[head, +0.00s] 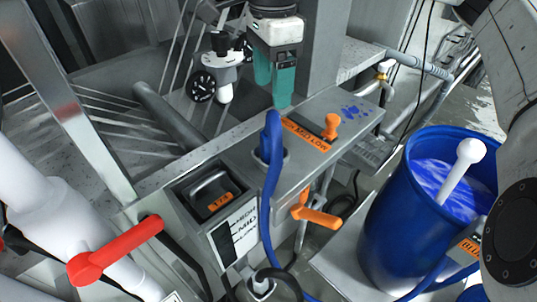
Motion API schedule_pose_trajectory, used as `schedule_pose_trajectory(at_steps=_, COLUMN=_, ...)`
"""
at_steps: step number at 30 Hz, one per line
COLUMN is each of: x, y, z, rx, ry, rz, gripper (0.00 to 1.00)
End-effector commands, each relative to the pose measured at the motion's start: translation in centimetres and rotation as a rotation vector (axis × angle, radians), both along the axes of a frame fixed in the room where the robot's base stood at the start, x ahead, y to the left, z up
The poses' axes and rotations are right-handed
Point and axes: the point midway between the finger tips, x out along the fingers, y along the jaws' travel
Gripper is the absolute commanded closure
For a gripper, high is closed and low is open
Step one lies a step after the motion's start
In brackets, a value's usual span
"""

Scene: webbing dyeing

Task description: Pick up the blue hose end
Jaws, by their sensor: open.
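The blue hose (269,200) hangs down the front of a grey metal bench. Its upper part (272,135) stands upright at a round holder on the bench top. My gripper (275,82) has teal fingers and points down just above and slightly behind the top of the hose in the picture. The fingers are open, and I see nothing held between them. A small gap seems to separate them from the hose, but the depth is hard to tell.
An orange-handled valve (331,127) stands right of the hose, with another orange handle (315,214) below. A blue drum (390,220) of blue liquid holds a white rod (458,172). A red-handled valve (115,250) and a recessed box (209,192) lie left.

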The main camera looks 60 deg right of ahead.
Motion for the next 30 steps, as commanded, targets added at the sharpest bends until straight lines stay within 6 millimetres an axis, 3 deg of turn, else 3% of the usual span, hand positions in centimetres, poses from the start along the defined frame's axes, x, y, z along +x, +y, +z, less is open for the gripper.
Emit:
schedule_pose_trajectory(at_steps=15, x=0.0, y=0.0, z=-6.2, rx=0.003, ry=0.002, rz=0.0, gripper=0.28)
schedule_pose_trajectory(at_steps=23, x=0.1, y=-0.1, z=-8.0, rx=0.003, ry=0.001, rz=0.0, gripper=0.28)
schedule_pose_trajectory(at_steps=30, x=0.4, y=-0.4, z=-11.3, rx=0.003, ry=0.0, rz=-0.001, gripper=0.28)
